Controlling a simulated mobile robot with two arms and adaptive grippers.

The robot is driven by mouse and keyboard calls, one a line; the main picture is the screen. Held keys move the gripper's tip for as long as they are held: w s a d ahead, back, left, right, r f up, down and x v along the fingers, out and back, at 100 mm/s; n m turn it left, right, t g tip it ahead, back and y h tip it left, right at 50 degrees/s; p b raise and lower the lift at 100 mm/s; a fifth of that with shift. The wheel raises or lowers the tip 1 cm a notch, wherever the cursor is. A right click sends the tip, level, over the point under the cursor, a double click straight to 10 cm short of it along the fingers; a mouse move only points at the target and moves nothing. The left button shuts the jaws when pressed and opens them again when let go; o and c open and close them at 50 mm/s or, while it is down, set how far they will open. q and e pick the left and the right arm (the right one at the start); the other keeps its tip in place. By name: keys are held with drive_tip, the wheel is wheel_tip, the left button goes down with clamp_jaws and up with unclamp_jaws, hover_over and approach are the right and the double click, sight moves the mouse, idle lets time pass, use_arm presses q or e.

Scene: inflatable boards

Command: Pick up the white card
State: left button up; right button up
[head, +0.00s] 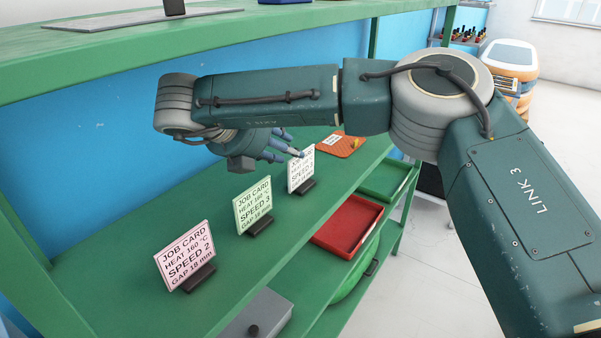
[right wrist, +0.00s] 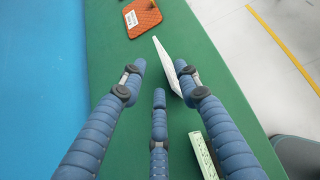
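The white card (head: 302,172) stands upright in a dark holder on the green shelf, farthest along a row of three job cards. My right gripper (head: 287,146) is at its upper left, fingers pointing at it. In the right wrist view the white card (right wrist: 170,68) shows thin and tilted between the fingertips of my right gripper (right wrist: 158,76). It is close to the right finger, and I cannot tell whether they touch. A clear gap separates it from the left finger, so the gripper is open. My left gripper is not in view.
A pale green card (head: 254,205) and a pink card (head: 184,256) stand nearer on the shelf. An orange board (head: 340,146) lies beyond the white card. Below are a red tray (head: 348,222) and a green tray (head: 386,180). A blue panel (head: 75,165) backs the shelf.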

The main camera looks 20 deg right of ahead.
sight(301, 182)
drive_tip(key=p+x, duration=0.4)
drive_tip(key=x, duration=0.2)
drive_tip(key=shift+s+d+f, duration=0.1)
drive_tip(key=shift+d+f, duration=0.1)
drive_tip(key=shift+d, duration=0.05)
drive_tip(key=shift+d+f, duration=0.15)
clamp_jaws()
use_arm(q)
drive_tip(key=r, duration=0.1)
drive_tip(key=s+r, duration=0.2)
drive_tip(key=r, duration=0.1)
